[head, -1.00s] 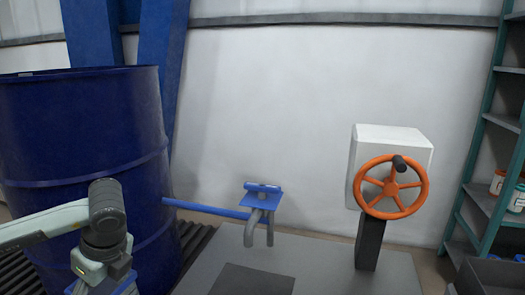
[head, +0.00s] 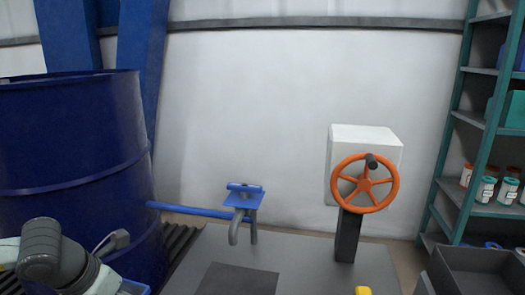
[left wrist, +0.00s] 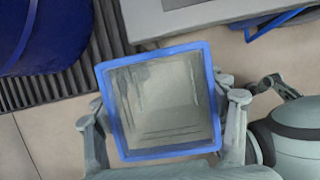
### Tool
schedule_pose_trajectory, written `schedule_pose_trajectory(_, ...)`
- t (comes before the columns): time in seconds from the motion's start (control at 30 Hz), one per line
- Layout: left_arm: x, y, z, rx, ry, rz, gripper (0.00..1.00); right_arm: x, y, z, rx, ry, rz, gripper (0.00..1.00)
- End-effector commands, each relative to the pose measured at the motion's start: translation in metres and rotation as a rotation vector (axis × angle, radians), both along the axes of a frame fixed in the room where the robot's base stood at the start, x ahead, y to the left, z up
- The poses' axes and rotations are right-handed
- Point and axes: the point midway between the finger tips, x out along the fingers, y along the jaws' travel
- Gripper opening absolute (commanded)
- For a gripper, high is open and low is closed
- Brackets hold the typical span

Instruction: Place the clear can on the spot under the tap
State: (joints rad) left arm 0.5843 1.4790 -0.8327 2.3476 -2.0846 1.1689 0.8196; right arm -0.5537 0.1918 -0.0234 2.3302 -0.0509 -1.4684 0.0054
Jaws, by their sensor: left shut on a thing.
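The clear can (left wrist: 165,100) is a square, see-through container with a blue rim, seen from above in the left wrist view. My left gripper (left wrist: 163,115) is shut on it, with a finger on each side. In the head view my left arm is at the lower left, and only a bit of blue edge (head: 134,287) shows below it. The blue tap (head: 243,195) with grey bent spouts is on a blue pipe. The dark square spot (head: 236,280) lies on the grey table below the tap. The can is left of this spot. My right gripper is out of view.
A large blue drum (head: 75,150) stands at the left, by the arm. An orange handwheel (head: 365,183) on a white box stands on the table (head: 310,270). A shelf (head: 478,125) with jars and a dark bin (head: 470,270) are at the right. A yellow thing (head: 362,290) shows at the bottom edge.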

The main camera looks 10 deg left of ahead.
Motion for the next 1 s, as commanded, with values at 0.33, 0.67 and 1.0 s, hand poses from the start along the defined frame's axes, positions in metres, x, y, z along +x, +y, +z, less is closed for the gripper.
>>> schedule_pose_trajectory(0.33, 0.015, -0.032, 0.006, -0.006, -0.004, -0.702, 0.39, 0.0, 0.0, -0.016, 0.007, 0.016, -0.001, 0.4)
schedule_pose_trajectory(0.67, 0.03, -0.068, 0.019, -0.005, -0.009, -1.493, 0.39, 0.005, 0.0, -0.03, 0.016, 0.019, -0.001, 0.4)
schedule_pose_trajectory(1.0, 0.048, -0.111, 0.042, 0.003, 0.001, -2.505, 0.39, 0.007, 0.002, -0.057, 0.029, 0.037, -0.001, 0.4)
